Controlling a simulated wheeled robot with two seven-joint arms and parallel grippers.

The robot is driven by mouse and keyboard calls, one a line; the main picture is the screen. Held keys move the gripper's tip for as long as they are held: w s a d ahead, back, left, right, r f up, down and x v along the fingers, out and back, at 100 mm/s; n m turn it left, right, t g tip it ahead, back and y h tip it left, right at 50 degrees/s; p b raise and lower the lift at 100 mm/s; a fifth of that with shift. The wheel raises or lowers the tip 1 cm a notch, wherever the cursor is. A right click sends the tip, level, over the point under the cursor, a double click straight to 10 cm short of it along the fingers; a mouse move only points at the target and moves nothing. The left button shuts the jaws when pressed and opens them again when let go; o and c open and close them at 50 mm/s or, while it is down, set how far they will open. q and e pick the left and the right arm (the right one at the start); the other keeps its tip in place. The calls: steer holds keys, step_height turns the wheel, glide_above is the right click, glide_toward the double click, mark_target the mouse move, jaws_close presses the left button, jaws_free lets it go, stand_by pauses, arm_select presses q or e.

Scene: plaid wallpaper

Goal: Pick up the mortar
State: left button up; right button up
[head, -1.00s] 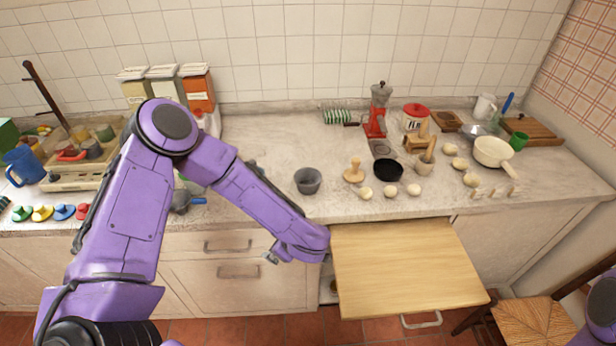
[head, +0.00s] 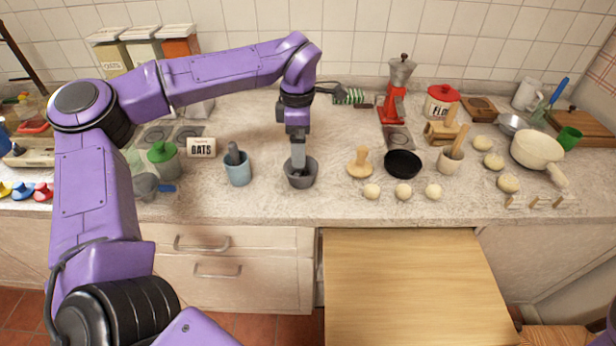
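A dark grey mortar (head: 301,181), a round open bowl, stands on the counter in the head view. The finger gap is not clear from this angle, and part of the mortar's inside is hidden. A blue-grey mortar (head: 238,173) with a dark pestle stands just to the left. A beige mortar (head: 449,162) with a wooden pestle stands farther right. My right gripper is out of view.
A wooden stamp (head: 360,163) and a black pan (head: 403,164) stand to the right, with several pale dough balls (head: 403,191) in front. A pulled-out wooden board (head: 415,285) juts below the counter.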

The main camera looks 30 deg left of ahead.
mark_target(301, 172)
arm_select(q)
steer(key=f+p, duration=0.1)
steer(key=f, duration=0.2)
steer(key=f+p, duration=0.1)
steer(key=f, duration=0.6)
steer(key=shift+w+a+f+p, duration=0.1)
steer(key=shift+w+f+p, duration=0.2)
steer(key=shift+p, duration=0.1)
steer(key=shift+w+f, duration=0.1)
steer(key=shift+f, duration=0.1)
steer(key=shift+r, duration=0.1)
steer(key=c, duration=1.1)
